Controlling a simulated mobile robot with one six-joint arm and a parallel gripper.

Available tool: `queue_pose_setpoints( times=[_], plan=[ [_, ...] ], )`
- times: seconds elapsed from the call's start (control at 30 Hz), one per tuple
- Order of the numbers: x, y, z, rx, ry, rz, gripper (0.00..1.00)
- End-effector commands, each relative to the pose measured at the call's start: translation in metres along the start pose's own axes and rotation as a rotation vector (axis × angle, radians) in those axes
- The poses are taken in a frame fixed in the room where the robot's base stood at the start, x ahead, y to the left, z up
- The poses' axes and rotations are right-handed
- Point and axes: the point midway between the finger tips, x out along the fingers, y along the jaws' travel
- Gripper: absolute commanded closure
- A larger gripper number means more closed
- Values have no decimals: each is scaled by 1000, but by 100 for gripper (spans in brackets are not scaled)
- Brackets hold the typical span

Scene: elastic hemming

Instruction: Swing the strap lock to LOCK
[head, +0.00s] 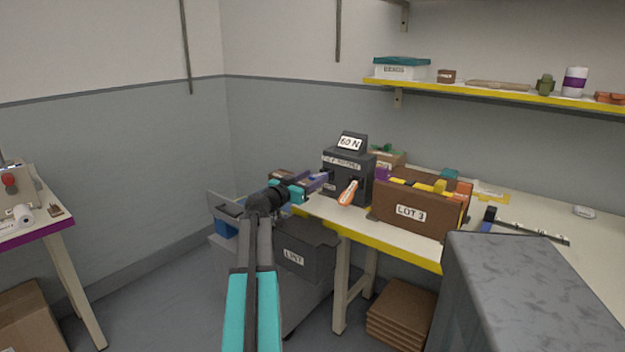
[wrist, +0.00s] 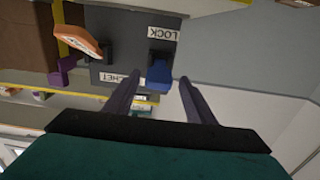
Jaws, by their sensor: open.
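The dark box (head: 347,166) with the "60 N" sign stands at the left end of the workbench. In the wrist view, upside down, its face (wrist: 122,30) carries a "LOCK" label (wrist: 163,32) and a partly hidden label ending "CHET". A blue lever (wrist: 159,73) with a dark base sits just below "LOCK" in that picture; I take it for the strap lock. An orange handle (head: 348,192) sticks out of the box. My gripper (head: 322,180) is open at the box's left side. Its fingertips (wrist: 159,80) lie either side of the lever in the picture; contact is unclear.
A brown "LOT 3" box (head: 408,209) stands right of the dark box. A purple piece (wrist: 66,73) sits beside the orange handle. A grey bin (head: 306,245) stands below the bench edge. A grey block (head: 525,280) fills the front right.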

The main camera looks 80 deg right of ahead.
Motion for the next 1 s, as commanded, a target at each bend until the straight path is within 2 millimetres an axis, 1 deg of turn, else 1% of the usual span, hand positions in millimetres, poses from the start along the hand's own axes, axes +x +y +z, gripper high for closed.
queue_pose_setpoints(
  times=[0.37, 0.8, 1.0],
  plan=[
    [-48, 1, 1, 0, 0, -1, 50],
    [-112, -1, 1, 0, 0, -3, 50],
    [-127, -2, 0, 1, 0, -2, 50]
  ],
)
